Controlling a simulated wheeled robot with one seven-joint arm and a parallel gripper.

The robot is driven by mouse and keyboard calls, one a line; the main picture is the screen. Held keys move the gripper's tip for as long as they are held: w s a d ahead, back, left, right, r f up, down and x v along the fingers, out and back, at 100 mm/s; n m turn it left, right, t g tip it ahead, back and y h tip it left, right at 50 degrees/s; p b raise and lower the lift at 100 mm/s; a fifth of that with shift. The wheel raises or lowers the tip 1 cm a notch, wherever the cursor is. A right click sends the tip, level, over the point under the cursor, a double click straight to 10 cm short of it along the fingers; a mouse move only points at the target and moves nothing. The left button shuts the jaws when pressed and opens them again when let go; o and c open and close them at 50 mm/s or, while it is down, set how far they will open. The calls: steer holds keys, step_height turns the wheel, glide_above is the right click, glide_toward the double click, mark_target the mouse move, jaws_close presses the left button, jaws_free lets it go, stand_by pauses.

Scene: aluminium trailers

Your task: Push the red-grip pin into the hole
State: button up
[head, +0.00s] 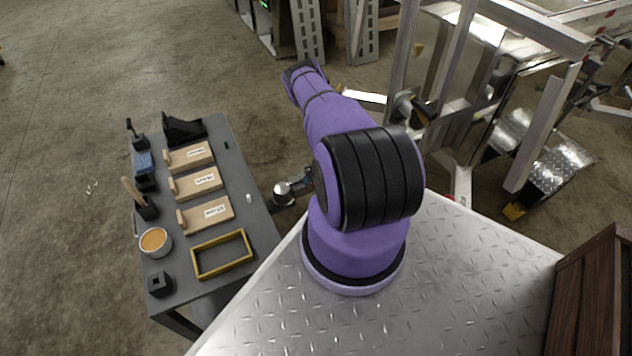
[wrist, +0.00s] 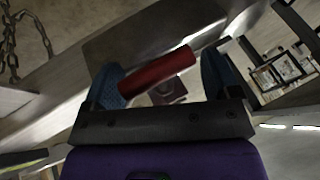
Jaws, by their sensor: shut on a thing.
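Behind the pin is a dark square patch (wrist: 168,90) on a flat metal surface; whether this is the hole I cannot tell. In the head view my purple arm reaches away from me, and its far end hides the gripper and pin.
A grey table (head: 222,135) at left holds wooden blocks, a yellow frame (head: 222,254), a round tin (head: 155,241) and dark holders. Aluminium trailer frames (head: 540,125) stand at right. A wooden crate (head: 590,290) is at lower right. A chain (wrist: 12,45) hangs at left in the wrist view.

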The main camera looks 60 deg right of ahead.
steer(key=o, duration=0.9)
steer(key=shift+c, duration=0.2)
steer(key=v, duration=1)
steer(key=shift+s+r, duration=0.25)
steer(key=shift+r, duration=0.05)
